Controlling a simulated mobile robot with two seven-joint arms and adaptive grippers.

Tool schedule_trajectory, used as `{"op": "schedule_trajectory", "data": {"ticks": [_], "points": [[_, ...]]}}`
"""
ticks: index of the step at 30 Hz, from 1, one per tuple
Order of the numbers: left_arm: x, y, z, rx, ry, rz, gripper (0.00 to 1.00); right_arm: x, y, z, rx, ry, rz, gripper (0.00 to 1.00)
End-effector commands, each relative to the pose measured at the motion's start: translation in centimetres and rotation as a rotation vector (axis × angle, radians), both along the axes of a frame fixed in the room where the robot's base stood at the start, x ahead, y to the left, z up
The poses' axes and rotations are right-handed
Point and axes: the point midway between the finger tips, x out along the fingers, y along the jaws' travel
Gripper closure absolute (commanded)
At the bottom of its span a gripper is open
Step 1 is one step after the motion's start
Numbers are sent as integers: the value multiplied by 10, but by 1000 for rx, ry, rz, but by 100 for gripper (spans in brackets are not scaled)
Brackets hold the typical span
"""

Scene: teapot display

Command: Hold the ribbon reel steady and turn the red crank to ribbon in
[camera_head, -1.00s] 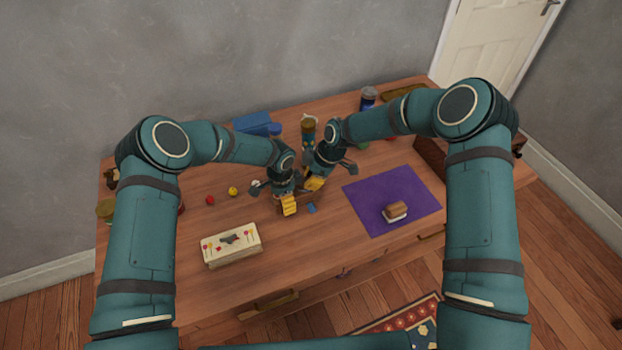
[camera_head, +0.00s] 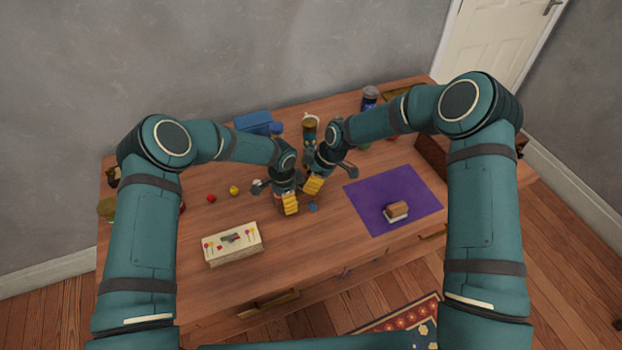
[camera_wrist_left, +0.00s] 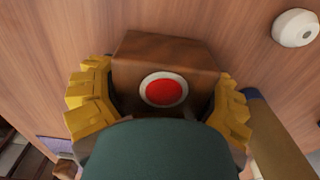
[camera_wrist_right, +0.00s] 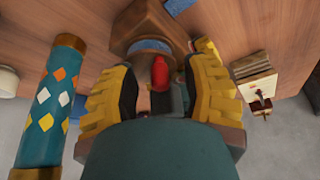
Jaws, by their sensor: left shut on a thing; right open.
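The ribbon reel is a brown wooden block (camera_wrist_left: 165,50) with a red disc in a white ring, seen in the left wrist view. My left gripper (camera_head: 290,203) is shut on it, yellow fingers on both sides. In the right wrist view the reel (camera_wrist_right: 138,22) shows a band of blue ribbon (camera_wrist_right: 150,46). The red crank knob (camera_wrist_right: 161,73) lies between the spread yellow fingers of my right gripper (camera_wrist_right: 158,92), with gaps on both sides. In the head view my right gripper (camera_head: 314,185) is close beside the left, and the grippers mostly hide the reel.
A teal tube with diamonds (camera_wrist_right: 48,110) stands close to my right gripper. A cream box (camera_head: 232,244) is at the front left, a purple mat (camera_head: 376,208) at the right. Red (camera_head: 211,198) and yellow (camera_head: 234,190) balls lie left. The front middle of the table is clear.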

Motion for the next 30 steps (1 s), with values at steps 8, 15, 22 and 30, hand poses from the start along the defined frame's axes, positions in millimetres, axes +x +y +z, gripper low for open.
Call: {"op": "schedule_trajectory", "data": {"ticks": [8, 15, 22, 30], "points": [[0, 1, -1, 0, 0, 1, 71, -3, -18, 43, 0, -4, -1, 54], [0, 1, -1, 1, 0, 1, 71, -7, -34, 85, 0, -3, -1, 54], [0, 1, -1, 1, 0, 1, 71, -9, -42, 106, 1, 0, 0, 54], [0, 1, -1, 1, 0, 1, 71, -10, -43, 108, 1, 0, 1, 54]]}}
